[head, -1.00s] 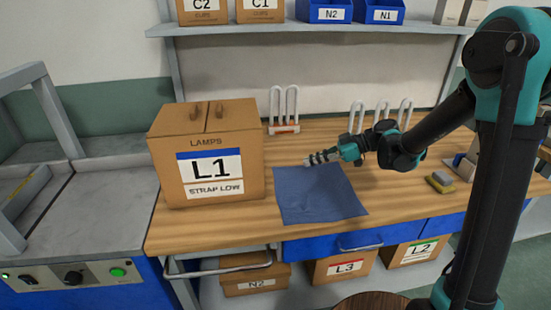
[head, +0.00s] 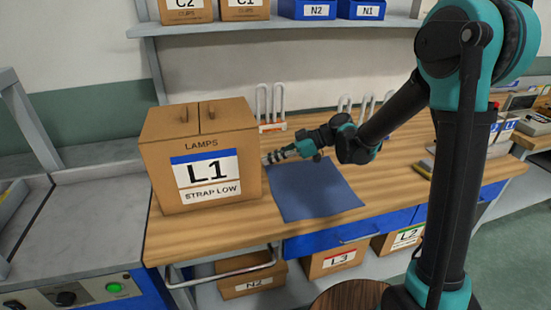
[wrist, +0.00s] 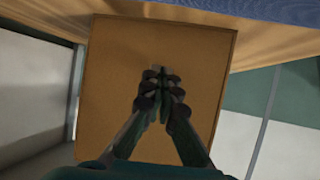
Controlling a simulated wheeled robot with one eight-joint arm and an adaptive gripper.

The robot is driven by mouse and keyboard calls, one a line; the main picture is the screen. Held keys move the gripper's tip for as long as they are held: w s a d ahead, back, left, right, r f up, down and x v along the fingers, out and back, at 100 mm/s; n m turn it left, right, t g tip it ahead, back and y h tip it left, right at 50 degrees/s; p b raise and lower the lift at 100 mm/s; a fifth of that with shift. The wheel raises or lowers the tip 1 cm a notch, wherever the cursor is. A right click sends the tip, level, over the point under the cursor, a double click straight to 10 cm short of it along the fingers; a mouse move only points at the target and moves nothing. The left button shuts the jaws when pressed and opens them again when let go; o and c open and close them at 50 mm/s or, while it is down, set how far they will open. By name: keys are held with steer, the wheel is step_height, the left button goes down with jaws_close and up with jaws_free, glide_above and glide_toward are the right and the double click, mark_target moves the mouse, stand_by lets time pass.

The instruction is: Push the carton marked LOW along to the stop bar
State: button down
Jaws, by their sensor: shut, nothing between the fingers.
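The carton marked L1, LAMPS and STRAP LOW (head: 165,170) stands upright at the left end of the wooden bench. My gripper (head: 268,158) is at the carton's right side, fingers together, empty and pointing left at it. In the wrist view the carton's plain brown side (wrist: 115,85) fills the middle, with my gripper's closed fingertips (wrist: 161,72) in front of it. The tips are at or very close to the cardboard; I cannot tell whether they touch. I cannot make out the stop bar for certain.
A grey machine table (head: 95,215) with a frame adjoins the bench on the left. A blue mat (head: 315,190) lies right of the carton. White upright loops (head: 270,108) stand behind. Cartons L3 (head: 330,262) and L2 (head: 398,240) sit below the bench.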

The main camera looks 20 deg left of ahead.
stand_by(0.4)
steer(key=shift+s+a, duration=2.6)
steer(key=shift+a, duration=2)
steer(key=shift+s+a, duration=2.55)
steer(key=shift+a, duration=2.05)
steer(key=shift+s+a, duration=2.6)
steer(key=shift+a, duration=2)
steer(key=shift+w+d, duration=0.55)
steer(key=shift+d, duration=0.3)
steer(key=shift+w+d, duration=0.5)
steer(key=shift+d, duration=0.4)
steer(key=shift+w+d, duration=0.55)
steer(key=shift+d, duration=0.3)
steer(key=shift+w, duration=0.1)
